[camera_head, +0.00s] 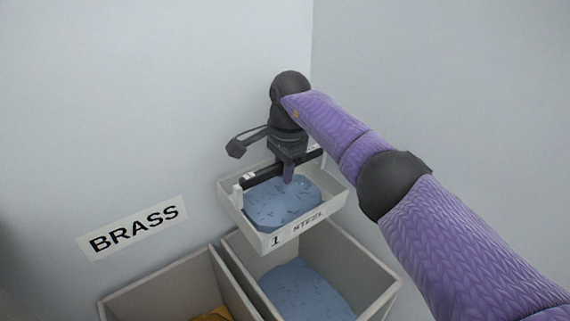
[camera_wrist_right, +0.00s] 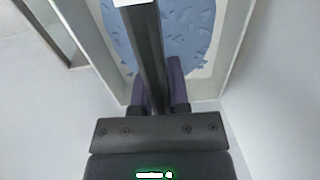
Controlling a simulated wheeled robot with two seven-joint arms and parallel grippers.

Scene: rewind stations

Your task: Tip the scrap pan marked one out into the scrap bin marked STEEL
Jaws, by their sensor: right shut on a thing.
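A dark bar handle (camera_head: 262,173) spans the pan. My right gripper (camera_head: 288,172) is shut on this handle; its purple fingers straddle the bar in the right wrist view (camera_wrist_right: 160,88). The pan hangs above a grey bin (camera_head: 357,251) that has blue scrap (camera_head: 305,291) inside. Any label on this bin is hidden behind the pan. My left gripper is not in view.
A second grey bin (camera_head: 170,283) with yellowish scrap (camera_head: 213,314) stands to the left, close beside the first. A BRASS sign (camera_head: 133,228) is on the wall above it. Pale walls meet in a corner behind the pan.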

